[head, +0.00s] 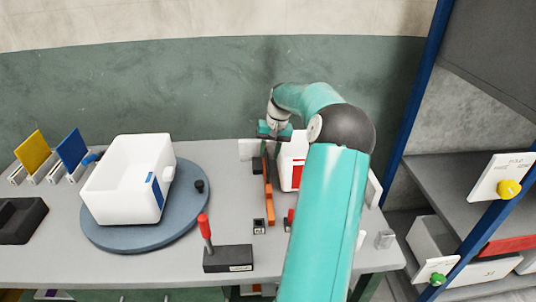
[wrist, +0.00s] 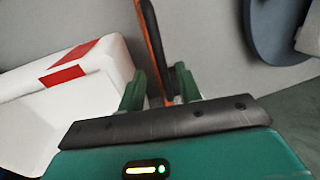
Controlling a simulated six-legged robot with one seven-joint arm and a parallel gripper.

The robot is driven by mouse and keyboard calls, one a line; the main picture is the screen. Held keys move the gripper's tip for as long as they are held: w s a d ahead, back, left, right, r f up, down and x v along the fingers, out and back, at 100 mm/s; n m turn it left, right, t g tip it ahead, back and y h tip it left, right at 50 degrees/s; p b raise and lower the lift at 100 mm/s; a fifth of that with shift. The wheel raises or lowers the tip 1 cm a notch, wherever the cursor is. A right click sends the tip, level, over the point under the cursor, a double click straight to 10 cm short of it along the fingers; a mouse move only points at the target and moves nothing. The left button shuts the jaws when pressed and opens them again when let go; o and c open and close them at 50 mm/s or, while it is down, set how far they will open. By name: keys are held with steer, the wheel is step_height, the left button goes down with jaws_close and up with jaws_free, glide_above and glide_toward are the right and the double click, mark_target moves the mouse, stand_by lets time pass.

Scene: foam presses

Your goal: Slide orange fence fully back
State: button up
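The orange fence (head: 268,195) is a thin upright strip running front to back on the grey table, right of the turntable. My gripper (head: 270,145) reaches down over its back end. In the wrist view the orange fence (wrist: 153,45) shows as a narrow strip beside a dark bar, between my two green fingers (wrist: 160,86). The fingers stand apart, and grey shows between the left finger and the dark bar. Contact with the fence cannot be made out. The fence's lower back end is partly hidden by my gripper.
A white box with a red patch (wrist: 85,70) stands close beside the fence. A white bin (head: 125,205) sits on the blue-grey turntable (head: 190,225) at left. A block with a red-handled lever (head: 228,258) stands in front. The back wall (head: 180,90) is behind the table.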

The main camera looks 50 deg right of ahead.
steer(key=shift+w+a+f, duration=0.15)
steer(key=shift+w+f, duration=0.1)
steer(key=shift+f, duration=0.5)
jaws_close()
steer(key=w+a, duration=0.7)
steer(key=w, duration=0.2)
steer(key=shift+a, duration=0.4)
steer(key=shift+r, duration=0.1)
